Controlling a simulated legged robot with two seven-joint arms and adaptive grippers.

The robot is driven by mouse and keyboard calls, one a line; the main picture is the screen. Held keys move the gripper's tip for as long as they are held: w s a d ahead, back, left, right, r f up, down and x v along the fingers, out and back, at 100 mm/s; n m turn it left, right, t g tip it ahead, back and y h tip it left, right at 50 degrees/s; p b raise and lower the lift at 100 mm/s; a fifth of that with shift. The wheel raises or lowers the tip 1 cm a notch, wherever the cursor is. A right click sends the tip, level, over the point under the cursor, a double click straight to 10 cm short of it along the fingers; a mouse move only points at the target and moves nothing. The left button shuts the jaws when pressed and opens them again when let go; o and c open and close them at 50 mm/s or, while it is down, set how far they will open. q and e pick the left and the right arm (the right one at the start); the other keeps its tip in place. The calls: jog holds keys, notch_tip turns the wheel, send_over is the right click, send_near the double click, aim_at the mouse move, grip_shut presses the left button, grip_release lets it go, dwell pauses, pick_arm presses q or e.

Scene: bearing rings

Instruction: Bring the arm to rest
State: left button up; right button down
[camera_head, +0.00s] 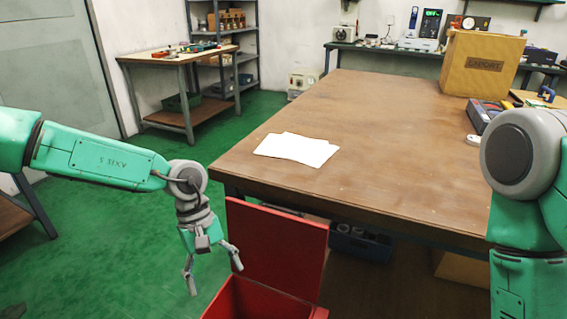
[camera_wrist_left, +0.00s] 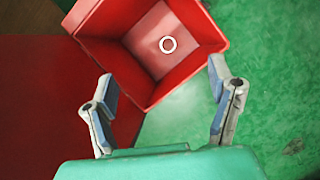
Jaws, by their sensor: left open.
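My left gripper (camera_head: 213,272) is open and empty, hanging beside the raised lid of a red box in the head view. In the left wrist view its two fingers (camera_wrist_left: 165,108) are spread apart with nothing between them. The red box (camera_wrist_left: 140,95) shows there beyond the fingers, with a small white ring (camera_wrist_left: 168,44) lying on its floor. In the head view the red box (camera_head: 262,300) is cut off by the bottom edge, and its inside is mostly hidden. Only part of my right arm shows at the right edge; its gripper is out of view.
A large brown table (camera_head: 370,115) fills the middle, with white sheets (camera_head: 297,149) near its left edge. A cardboard box (camera_head: 481,65) stands at its far right. The red lid (camera_head: 275,248) stands upright against the table's front. Green floor (camera_head: 130,230) is clear at the left.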

pick_arm(q)
jog(key=s+a+f+m+t+y+p, duration=0.35)
jog(key=s+a+f+t+y, duration=0.2)
jog(key=s+a+f, duration=0.35)
jog(key=s+a+m+g+h+p, duration=0.1)
jog(key=s+m, duration=0.4)
jog(key=s, duration=1.1)
jog(key=shift+a+r+h+p, duration=0.2)
jog(key=shift+a+h+p, duration=0.2)
jog(key=shift+h+p, duration=0.5)
